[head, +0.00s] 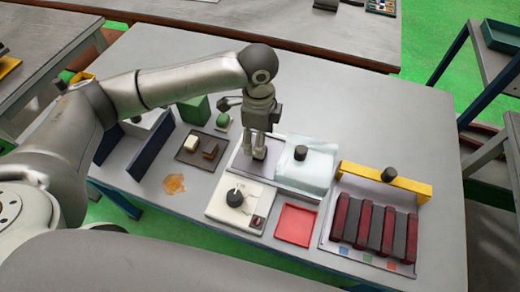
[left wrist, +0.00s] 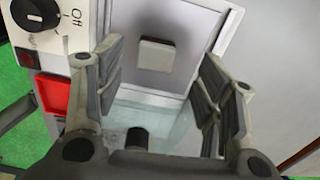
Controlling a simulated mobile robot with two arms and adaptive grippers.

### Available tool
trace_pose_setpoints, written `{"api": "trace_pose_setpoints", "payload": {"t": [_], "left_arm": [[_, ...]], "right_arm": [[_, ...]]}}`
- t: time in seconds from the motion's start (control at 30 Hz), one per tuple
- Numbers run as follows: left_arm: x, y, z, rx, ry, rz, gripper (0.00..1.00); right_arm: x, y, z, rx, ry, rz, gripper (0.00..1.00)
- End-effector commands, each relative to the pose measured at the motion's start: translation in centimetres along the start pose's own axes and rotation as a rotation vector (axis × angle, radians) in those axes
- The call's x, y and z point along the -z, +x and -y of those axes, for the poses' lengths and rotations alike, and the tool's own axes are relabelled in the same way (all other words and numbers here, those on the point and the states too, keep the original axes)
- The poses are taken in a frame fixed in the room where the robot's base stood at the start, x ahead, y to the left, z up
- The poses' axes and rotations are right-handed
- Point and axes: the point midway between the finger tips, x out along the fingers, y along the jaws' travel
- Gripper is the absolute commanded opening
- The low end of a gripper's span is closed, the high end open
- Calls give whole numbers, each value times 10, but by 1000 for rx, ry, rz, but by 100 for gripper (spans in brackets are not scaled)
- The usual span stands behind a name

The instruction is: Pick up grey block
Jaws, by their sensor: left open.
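A small block with a pale grey top (left wrist: 156,54) lies on a grey plate (left wrist: 185,20) in the left wrist view. The plate also shows in the head view (head: 240,161). My left gripper (left wrist: 160,78) is open, and the block appears between and beyond its fingers, with a gap on each side. In the head view my left gripper (head: 254,156) points down over the plate; its fingers hide the block there. I cannot tell how high the fingertips are above it. My right gripper is not in view.
A clear cover with a black knob (head: 300,153) stands right beside the plate. A white switch box (head: 225,208) and a red tray (head: 295,221) are in front. A rack of red and grey bars (head: 372,228) is right. A dark tray (head: 187,158) is left. The table's back is clear.

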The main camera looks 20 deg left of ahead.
Motion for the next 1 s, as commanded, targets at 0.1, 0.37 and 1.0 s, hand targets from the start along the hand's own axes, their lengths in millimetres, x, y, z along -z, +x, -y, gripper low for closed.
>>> {"api": "trace_pose_setpoints", "payload": {"t": [0.1, 0.37, 1.0], "left_arm": [[3, 16, -4, -6, 1, 3, 62], [4, 43, -4, 0, 0, 0, 62], [4, 43, -4, 0, 0, 0, 13]], "right_arm": [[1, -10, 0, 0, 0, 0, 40], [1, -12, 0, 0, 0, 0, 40], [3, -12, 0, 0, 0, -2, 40]]}}
